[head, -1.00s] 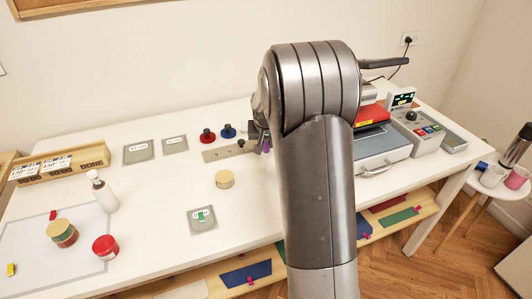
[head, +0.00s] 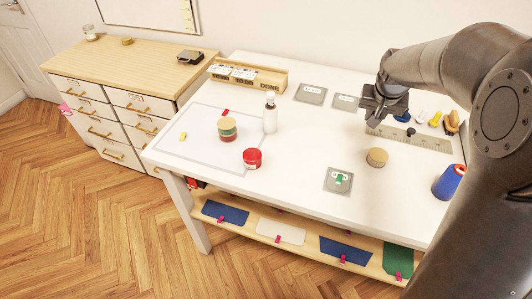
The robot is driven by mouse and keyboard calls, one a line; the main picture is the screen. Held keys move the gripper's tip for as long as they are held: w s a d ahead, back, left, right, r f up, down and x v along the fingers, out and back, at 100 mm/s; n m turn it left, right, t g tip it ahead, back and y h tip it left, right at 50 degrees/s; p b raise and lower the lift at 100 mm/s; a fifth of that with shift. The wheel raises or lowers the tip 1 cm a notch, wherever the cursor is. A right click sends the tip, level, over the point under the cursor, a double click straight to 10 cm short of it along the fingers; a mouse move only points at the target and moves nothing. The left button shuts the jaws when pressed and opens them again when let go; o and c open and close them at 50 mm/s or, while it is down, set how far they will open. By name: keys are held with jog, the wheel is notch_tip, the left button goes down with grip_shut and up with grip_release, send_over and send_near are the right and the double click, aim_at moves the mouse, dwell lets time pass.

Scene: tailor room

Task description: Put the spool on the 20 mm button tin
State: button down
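A blue spool-like thing (head: 448,183) with a reddish end stands on the white table at the right, close to my arm. A round tin with a tan lid (head: 377,157) stands left of it. A stack of striped round tins (head: 228,129) and a red tin (head: 252,158) stand further left. No size marking on any tin is readable. My gripper (head: 385,115) is above the left end of a pale strip at the back, away from the tins and the blue thing. Its fingers are dark and small, so I cannot tell their opening or whether they hold anything.
A white bottle (head: 270,114) stands by the stacked tins. Grey labelled plates lie at the back (head: 311,93) and front (head: 339,180). The pale strip (head: 415,138) has small coloured items behind it. A wooden card box (head: 248,78) is at the back. The table's middle is clear.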

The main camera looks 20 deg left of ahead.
jog(key=s+a+r+n+y, duration=0.1)
jog(key=s+a+n, duration=0.15)
jog(key=a, duration=0.35)
jog(key=s+a+r+n, duration=0.1)
jog(key=s+a, duration=0.3)
jog(key=a, duration=0.2)
jog(key=n+y, duration=0.1)
jog(key=n, duration=0.1)
send_over(251, 150)
jog(key=s+d, duration=0.1)
jog(key=d, duration=0.1)
jog(key=shift+g, duration=0.3)
jog(key=f, duration=0.6)
jog(key=shift+s+a, duration=0.1)
jog(key=shift+a, duration=0.15)
jog(key=shift+a+f, duration=0.3)
jog(key=shift+a, duration=0.1)
jog(key=shift+f, duration=1.9)
jog(key=shift+f, duration=0.2)
jog(key=c, duration=1.3)
grip_release()
jog(key=shift+o, duration=0.2)
